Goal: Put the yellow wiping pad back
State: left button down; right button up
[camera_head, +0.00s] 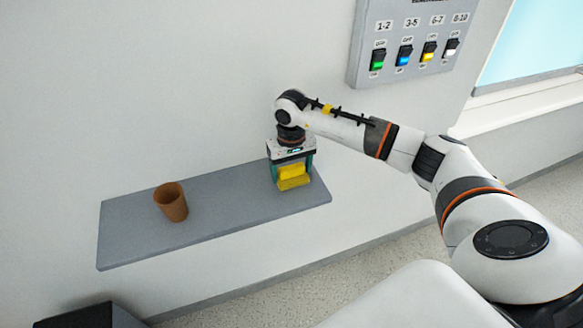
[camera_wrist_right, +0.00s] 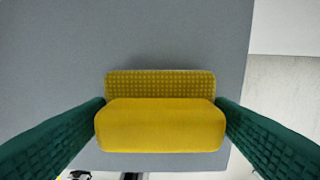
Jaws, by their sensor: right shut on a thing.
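The yellow wiping pad (camera_head: 292,177) is at the right end of the grey wall shelf (camera_head: 228,218). My right gripper (camera_head: 291,172) points down over it, with its green fingers on both sides of the pad. In the right wrist view the pad (camera_wrist_right: 160,125) fills the space between the two green fingers, and the grey shelf (camera_wrist_right: 60,60) lies behind it. The right gripper is shut on the pad. I cannot tell whether the pad touches the shelf or is slightly above it. My left gripper is not in view.
A brown cup (camera_head: 171,202) stands on the left part of the shelf. A switch panel (camera_head: 415,40) with several coloured switches is on the wall at upper right. The shelf between cup and pad is clear. A dark box (camera_head: 85,317) is at bottom left.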

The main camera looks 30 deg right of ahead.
aim_at(291, 167)
jog(key=o, duration=1)
jog(key=shift+f, duration=0.1)
jog(key=shift+c, duration=0.2)
jog(key=shift+r+p, duration=0.25)
jog(key=shift+p, duration=0.05)
notch_tip(291, 167, up, 12)
jog(key=b, duration=0.4)
jog(key=shift+f, duration=0.2)
